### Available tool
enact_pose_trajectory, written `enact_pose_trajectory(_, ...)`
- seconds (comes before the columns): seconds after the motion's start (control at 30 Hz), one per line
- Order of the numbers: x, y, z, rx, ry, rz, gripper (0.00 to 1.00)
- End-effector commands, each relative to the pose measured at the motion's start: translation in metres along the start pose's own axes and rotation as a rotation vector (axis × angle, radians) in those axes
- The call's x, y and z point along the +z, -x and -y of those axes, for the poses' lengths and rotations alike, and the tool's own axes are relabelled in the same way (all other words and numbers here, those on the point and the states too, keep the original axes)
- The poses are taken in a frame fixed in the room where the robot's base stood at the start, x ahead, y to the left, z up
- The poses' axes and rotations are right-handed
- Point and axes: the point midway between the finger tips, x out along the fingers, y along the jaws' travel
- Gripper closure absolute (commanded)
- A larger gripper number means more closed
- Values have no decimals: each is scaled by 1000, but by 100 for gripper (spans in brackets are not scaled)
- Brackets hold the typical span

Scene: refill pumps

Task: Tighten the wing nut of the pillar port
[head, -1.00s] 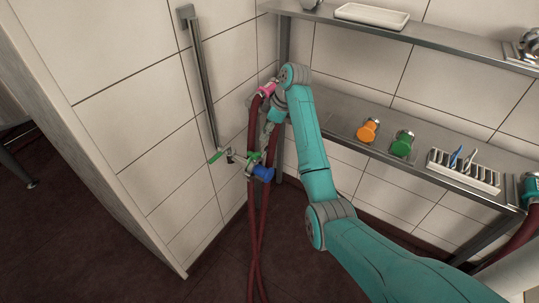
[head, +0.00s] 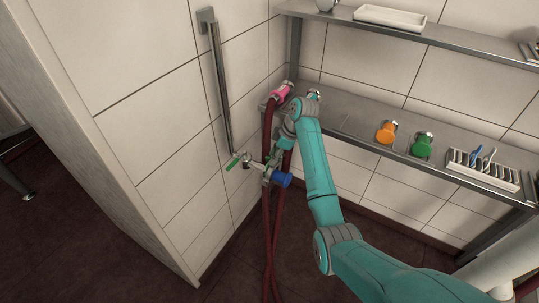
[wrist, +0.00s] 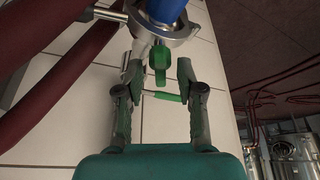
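The pillar port's clamp ring (wrist: 172,38) is steel and sits around a blue fitting (wrist: 166,9) at the top of the wrist view. The blue part also shows in the head view (head: 281,179), at the end of the wall pipe. The green wing nut (wrist: 159,63) hangs below the clamp ring. My gripper (wrist: 157,70) is open, with one finger on each side of the wing nut and a visible gap to each. In the head view my gripper is mostly hidden by my wrist beside the port.
A green valve lever (head: 235,161) sits on the wall pipe. Dark red hoses (head: 267,225) hang close beside the port, one with a pink coupling (head: 282,91). The shelf (head: 358,122) holds an orange fitting (head: 386,132), a green fitting (head: 422,145) and a white rack (head: 484,171).

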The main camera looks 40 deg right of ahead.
Motion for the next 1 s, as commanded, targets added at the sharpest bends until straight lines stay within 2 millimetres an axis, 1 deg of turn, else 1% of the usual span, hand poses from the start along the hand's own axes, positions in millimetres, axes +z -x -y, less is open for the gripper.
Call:
enact_pose_trajectory(0.17, 0, 0, 0, 0, 0, 0, 62)
enact_pose_trajectory(0.2, 0, 0, 0, 0, 0, 0, 68)
enact_pose_trajectory(0.23, 0, 0, 0, 0, 0, 0, 75)
enact_pose_trajectory(0.33, 0, 0, 0, 0, 0, 0, 100)
enact_pose_trajectory(0.73, 0, 0, 0, 11, -24, 0, 100)
enact_pose_trajectory(1.0, 0, 0, 2, 66, -154, 0, 100)
